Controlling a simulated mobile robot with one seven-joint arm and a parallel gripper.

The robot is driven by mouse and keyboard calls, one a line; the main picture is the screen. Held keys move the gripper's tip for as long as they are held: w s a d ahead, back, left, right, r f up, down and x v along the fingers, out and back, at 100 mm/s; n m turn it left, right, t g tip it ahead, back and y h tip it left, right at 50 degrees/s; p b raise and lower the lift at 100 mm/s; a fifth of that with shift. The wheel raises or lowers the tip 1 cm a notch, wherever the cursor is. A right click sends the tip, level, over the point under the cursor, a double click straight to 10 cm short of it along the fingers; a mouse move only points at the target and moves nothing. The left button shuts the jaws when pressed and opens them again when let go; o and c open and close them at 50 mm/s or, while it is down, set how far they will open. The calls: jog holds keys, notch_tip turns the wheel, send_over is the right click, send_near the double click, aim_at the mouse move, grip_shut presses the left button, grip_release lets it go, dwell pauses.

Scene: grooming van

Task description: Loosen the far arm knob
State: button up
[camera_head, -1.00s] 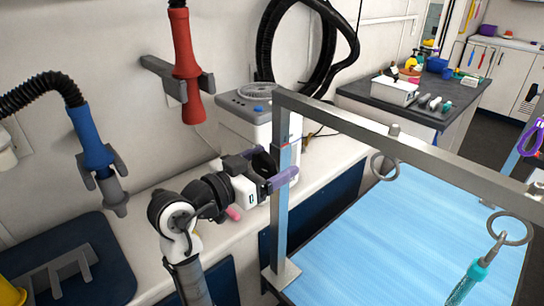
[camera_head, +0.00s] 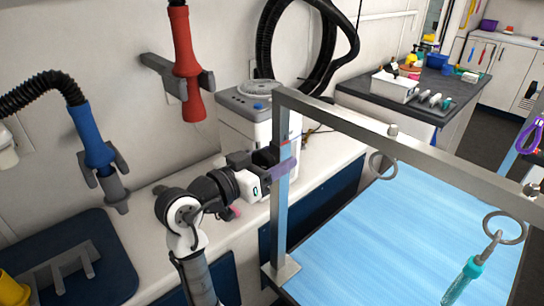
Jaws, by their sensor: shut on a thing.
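My gripper (camera_head: 278,161) is at the upper part of the grey metal post (camera_head: 280,215) of the grooming arm, at the table's left edge. Its jaws are shut at the post, with a lilac finger across the post's face. The far arm knob appears to be between the jaws, but the fingers and post hide it. A small red mark shows just above the fingers. The post stands upright and carries a crossbar (camera_head: 450,163) running right over the blue table top (camera_head: 400,235).
A grey-topped white machine (camera_head: 247,105) stands behind my gripper. Red (camera_head: 186,60) and blue (camera_head: 92,140) hose nozzles hang at left.

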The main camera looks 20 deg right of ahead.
jog(key=shift+n+p, duration=0.3)
jog(key=shift+n, duration=0.5)
jog(key=o, duration=1)
jog(key=b+v, duration=0.3)
jog(key=v, duration=1.1)
jog(key=shift+d, duration=0.1)
